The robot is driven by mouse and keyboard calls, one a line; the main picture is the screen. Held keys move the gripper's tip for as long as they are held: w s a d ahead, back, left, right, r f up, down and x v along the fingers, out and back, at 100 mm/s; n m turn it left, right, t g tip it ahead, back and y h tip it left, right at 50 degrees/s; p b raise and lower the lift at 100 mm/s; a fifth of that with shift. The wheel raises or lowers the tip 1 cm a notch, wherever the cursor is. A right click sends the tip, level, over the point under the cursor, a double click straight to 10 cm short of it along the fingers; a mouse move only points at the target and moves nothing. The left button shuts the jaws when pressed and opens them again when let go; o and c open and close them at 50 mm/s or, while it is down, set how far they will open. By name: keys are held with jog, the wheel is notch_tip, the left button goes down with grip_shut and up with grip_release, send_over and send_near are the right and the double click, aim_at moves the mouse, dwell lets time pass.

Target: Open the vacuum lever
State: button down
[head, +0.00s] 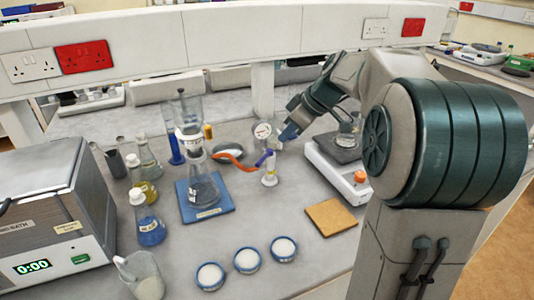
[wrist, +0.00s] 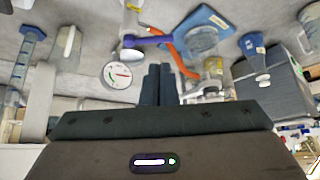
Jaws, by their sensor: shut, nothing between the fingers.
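The vacuum trap is a small clear bottle (head: 269,176) on the bench, with a round white gauge (head: 262,131) above it. A purple lever (head: 264,159) shows at its top beside the orange-red hose (head: 233,161). In the wrist view, the purple lever (wrist: 148,41) lies just beyond my fingertips and the gauge (wrist: 117,75) is left of them. My gripper (head: 285,135) is right of the gauge in the head view. Its fingers (wrist: 160,70) are together and empty; whether they touch the lever is unclear.
A filter flask (head: 203,188) with a funnel stands on a blue mat (head: 184,209). A hotplate (head: 325,166) is right of the trap. A cork mat (head: 331,216) and several white dishes (head: 247,260) lie in front. A water bath (head: 60,215) is at left.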

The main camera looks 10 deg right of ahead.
aim_at(263, 160)
jog(key=p+x, duration=0.1)
jog(key=x, duration=0.9)
jog(key=shift+f, duration=0.1)
